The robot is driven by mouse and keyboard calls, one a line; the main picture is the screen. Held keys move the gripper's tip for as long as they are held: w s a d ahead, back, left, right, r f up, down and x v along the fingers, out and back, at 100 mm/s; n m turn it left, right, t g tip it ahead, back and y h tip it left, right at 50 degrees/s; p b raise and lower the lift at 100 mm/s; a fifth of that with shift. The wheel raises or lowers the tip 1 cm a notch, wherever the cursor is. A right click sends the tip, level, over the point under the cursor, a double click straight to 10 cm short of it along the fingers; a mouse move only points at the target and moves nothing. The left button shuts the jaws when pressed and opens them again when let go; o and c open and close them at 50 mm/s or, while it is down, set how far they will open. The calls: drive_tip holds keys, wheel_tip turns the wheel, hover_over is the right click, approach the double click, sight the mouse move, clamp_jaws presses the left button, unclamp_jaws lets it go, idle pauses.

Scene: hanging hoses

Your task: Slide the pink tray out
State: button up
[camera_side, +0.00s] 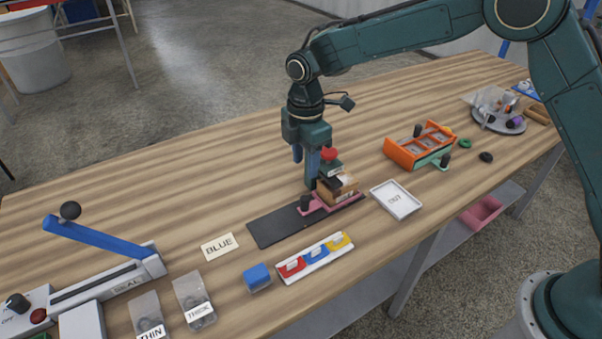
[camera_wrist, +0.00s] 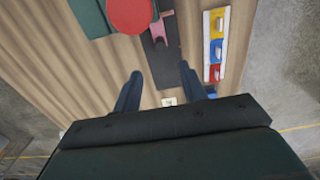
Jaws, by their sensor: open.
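The pink tray (camera_side: 316,206) lies on a long dark mat (camera_side: 273,228), toward the mat's right end. It carries a stack of small brown and dark boxes (camera_side: 338,188), with a green piece and a red disc (camera_side: 328,153) at the top. A black knob (camera_side: 305,202) stands at the tray's left end. In the wrist view the tray's pink end (camera_wrist: 163,24) shows, the rest hidden under the green piece and red disc. My gripper (camera_side: 304,174) is open, its blue fingers just left of the stack and above the knob; nothing shows between them.
A rack of red, blue and yellow holders (camera_side: 315,259) lies in front of the mat. A white tray marked OUT (camera_side: 396,200) is right of the stack, an orange rack (camera_side: 420,146) beyond. A BLUE card (camera_side: 220,246) lies left. The mat's left half is bare.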

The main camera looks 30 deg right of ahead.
sight(304, 197)
wheel_tip(304, 197, down, 12)
drive_tip(key=shift+r, duration=0.1)
idle(0.5)
clamp_jaws()
